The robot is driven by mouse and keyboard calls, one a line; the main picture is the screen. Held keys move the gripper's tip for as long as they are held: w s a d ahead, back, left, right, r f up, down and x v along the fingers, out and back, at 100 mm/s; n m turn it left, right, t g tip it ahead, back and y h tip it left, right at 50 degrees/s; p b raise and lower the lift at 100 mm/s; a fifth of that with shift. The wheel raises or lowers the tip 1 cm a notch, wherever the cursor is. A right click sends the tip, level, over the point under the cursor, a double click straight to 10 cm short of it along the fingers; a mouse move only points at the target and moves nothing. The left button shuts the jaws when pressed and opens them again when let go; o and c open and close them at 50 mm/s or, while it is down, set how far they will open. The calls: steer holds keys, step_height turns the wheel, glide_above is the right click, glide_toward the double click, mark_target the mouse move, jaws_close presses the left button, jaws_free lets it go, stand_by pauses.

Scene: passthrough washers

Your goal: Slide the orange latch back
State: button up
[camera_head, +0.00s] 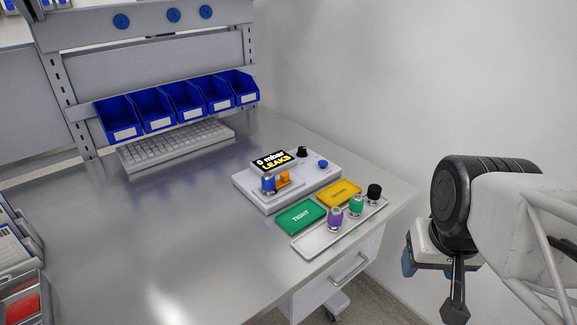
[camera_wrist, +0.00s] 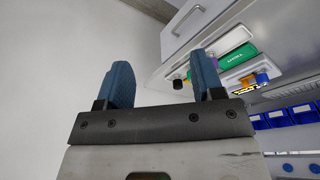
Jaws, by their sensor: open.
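The orange latch (camera_head: 284,177) is on a light grey test device (camera_head: 320,176) on the metal table. It sits right beside a blue cylindrical part (camera_head: 268,183), in front of a display (camera_head: 272,161) reading "0 mbar LEAKS". In the wrist view the latch (camera_wrist: 262,78) is small, at the right. My gripper (camera_head: 430,283) is off the table's right side in the head view, well apart from the device. In the wrist view its two blue fingers (camera_wrist: 163,85) are spread with nothing between them.
A green "TIGHT" card (camera_head: 301,216) and a yellow card (camera_head: 339,193) lie in front of the device. A tray (camera_head: 312,243) holds purple, green and black parts. Blue bins (camera_head: 160,126) and a keyboard (camera_head: 175,146) are at the back. The table's left middle is clear.

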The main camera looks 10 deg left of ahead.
steer(key=shift+c, duration=0.3)
steer(key=shift+w, duration=0.1)
steer(key=w+a+r+n, duration=0.1)
steer(key=w+a+n, duration=0.2)
steer(key=w, duration=0.5)
steer(key=w+a+r+n+g, duration=0.1)
steer(key=w+a+n, duration=0.25)
steer(key=w, duration=0.35)
steer(key=w+a+r+n, duration=0.1)
steer(key=w+a+n, duration=0.2)
steer(key=w, duration=0.5)
steer(key=w+a+f+n, duration=0.2)
steer(key=w+a+f, duration=0.1)
steer(key=w+a, duration=0.3)
steer(key=w+a+f+n+g, duration=0.1)
steer(key=w+a+f+n, duration=0.2)
steer(key=w+a, duration=0.3)
steer(key=w+a+f+n, duration=0.2)
steer(key=w+a+n, duration=0.1)
steer(key=w+a, duration=0.3)
steer(key=shift+w+f+n+g, duration=0.25)
steer(key=shift+w+f+g, duration=0.05)
steer(key=shift+w+f, duration=0.1)
steer(key=shift+w+a+f, duration=0.2)
steer(key=shift+a, duration=0.05)
